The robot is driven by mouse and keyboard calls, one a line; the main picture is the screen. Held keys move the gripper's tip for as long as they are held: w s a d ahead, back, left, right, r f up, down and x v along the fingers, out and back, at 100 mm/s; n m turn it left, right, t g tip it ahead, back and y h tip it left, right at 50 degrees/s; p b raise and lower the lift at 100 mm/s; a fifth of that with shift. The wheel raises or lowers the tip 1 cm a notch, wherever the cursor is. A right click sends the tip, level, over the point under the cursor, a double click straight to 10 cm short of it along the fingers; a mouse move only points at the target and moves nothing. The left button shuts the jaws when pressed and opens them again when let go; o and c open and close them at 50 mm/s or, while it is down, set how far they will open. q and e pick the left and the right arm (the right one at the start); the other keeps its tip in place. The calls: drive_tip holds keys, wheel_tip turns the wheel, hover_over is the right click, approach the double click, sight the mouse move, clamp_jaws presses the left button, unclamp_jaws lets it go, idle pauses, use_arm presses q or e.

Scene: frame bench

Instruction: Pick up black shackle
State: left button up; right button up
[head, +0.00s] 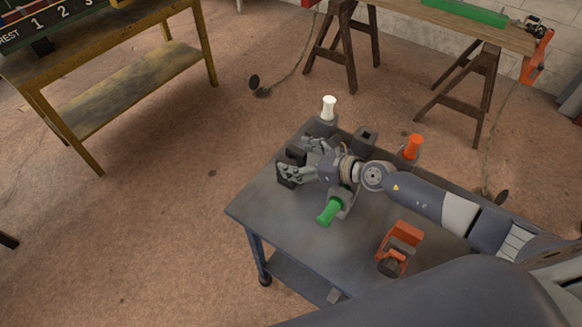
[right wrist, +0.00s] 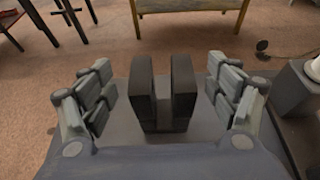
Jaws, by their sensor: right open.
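The black shackle (head: 292,155) stands near the far left edge of the small grey-blue table (head: 262,206), partly hidden by my right gripper in the head view. In the right wrist view the black shackle (right wrist: 142,92) shows as two upright dark plates with a gap between them. My right gripper (head: 299,158) is open around it. In the right wrist view the right gripper (right wrist: 161,75) has one finger on each side of the shackle, with visible space between finger and plate on both sides. My left gripper is not in view.
Close by on the table are a white-topped piece (head: 328,108), a green-handled piece (head: 330,210), an orange-topped piece (head: 412,147), a dark hollow block (head: 365,138) and an orange-and-grey piece (head: 402,238). The table's front left is clear. A yellow-framed bench (head: 150,85) stands beyond.

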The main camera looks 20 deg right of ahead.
drive_tip(key=shift+w+a+f, duration=0.15)
drive_tip(key=shift+w+a, duration=0.15)
drive_tip(key=shift+w, duration=0.1)
drive_tip(key=shift+w+a+f, duration=0.25)
drive_tip(key=shift+w+f, duration=0.05)
drive_tip(key=shift+w, duration=0.2)
drive_tip(key=x, duration=0.3)
drive_tip(key=shift+w+a+f, duration=0.1)
drive_tip(key=shift+w+a, duration=0.05)
drive_tip(key=shift+a, duration=0.05)
drive_tip(key=shift+w+a+f, duration=0.2)
drive_tip(key=shift+w+a, duration=0.1)
drive_tip(key=shift+w, duration=0.1)
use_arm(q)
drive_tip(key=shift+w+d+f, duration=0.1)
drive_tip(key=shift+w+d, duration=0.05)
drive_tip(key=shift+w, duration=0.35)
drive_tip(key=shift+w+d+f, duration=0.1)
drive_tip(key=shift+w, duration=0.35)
use_arm(e)
drive_tip(key=shift+s, duration=0.1)
drive_tip(key=shift+c, duration=1)
drive_tip(key=c, duration=1.2)
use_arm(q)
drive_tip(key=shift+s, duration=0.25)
use_arm(e)
drive_tip(key=shift+r, duration=0.15)
